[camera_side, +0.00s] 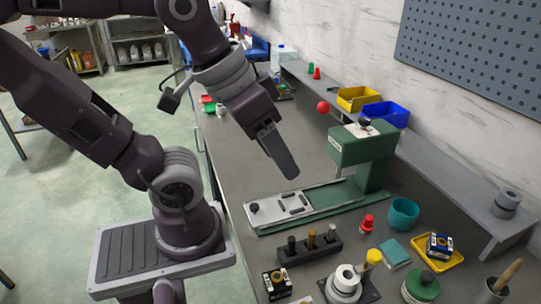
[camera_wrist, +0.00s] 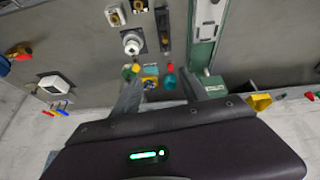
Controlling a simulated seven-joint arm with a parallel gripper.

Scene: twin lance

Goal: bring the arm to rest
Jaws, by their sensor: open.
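My gripper (camera_side: 291,176) hangs above the bench in the side view, its grey fingers pointing down and to the right. It appears above and behind the light plate of the green machine, apart from it. One finger hides the other there. In the wrist view my gripper (camera_wrist: 160,84) shows two grey fingers spread apart, with nothing held between them. The green machine (camera_side: 362,145) stands on the bench, with a red ball knob (camera_side: 323,107) on its lever. Several dark pieces lie on its light plate (camera_side: 285,205).
The grey bench (camera_side: 236,165) has bare room left of the machine. In front are a dark block with pegs (camera_side: 308,249), a teal cup (camera_side: 403,213), a yellow tray (camera_side: 447,257) and a white ringed part (camera_side: 345,284). Yellow (camera_side: 357,98) and blue (camera_side: 387,113) bins stand behind.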

